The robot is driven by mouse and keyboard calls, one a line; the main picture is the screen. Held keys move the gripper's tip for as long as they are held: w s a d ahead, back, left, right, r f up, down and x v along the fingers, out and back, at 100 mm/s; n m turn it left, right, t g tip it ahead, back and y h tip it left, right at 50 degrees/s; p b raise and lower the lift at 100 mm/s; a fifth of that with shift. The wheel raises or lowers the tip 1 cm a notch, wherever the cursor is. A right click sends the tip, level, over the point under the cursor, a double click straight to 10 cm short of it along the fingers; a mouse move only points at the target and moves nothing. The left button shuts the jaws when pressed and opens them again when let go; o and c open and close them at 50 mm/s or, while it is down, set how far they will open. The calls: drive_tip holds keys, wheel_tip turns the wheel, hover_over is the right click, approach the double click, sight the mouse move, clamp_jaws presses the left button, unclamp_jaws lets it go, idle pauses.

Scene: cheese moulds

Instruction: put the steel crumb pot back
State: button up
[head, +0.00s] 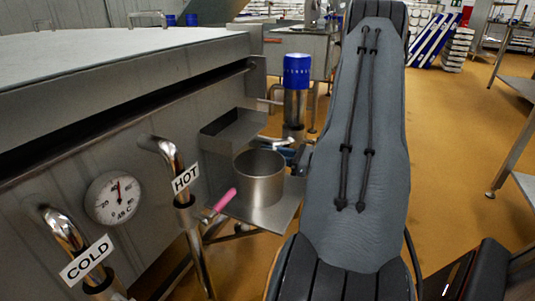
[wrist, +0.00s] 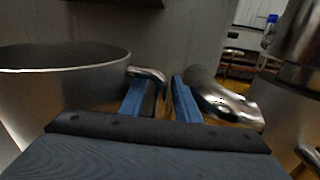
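The steel crumb pot (head: 260,180) is an upright, open cylinder of bare metal on a small steel shelf (head: 262,214) on the vat's side. In the wrist view the pot (wrist: 60,85) fills the left side, beside my fingers. My gripper (head: 291,152) is close to the pot's far right side in the head view, partly hidden by my arm. In the wrist view the blue fingers of my gripper (wrist: 160,98) stand apart. A curved metal piece, possibly the pot's handle, shows by the left finger; I cannot tell whether it touches. The pot's contents are hidden.
A pink-handled tool (head: 224,200) lies at the shelf's left edge. A steel bracket tray (head: 233,129) is behind the pot. A blue-topped steel cylinder (head: 296,85) stands beyond. HOT and COLD pipes (head: 168,153) and a dial (head: 113,198) are at left.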

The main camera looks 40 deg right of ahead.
drive_tip(key=shift+r, duration=0.15)
drive_tip(key=p+v, duration=0.3)
drive_tip(key=v, duration=0.9)
drive_tip(key=shift+p, duration=0.4)
drive_tip(key=shift+s, duration=0.1)
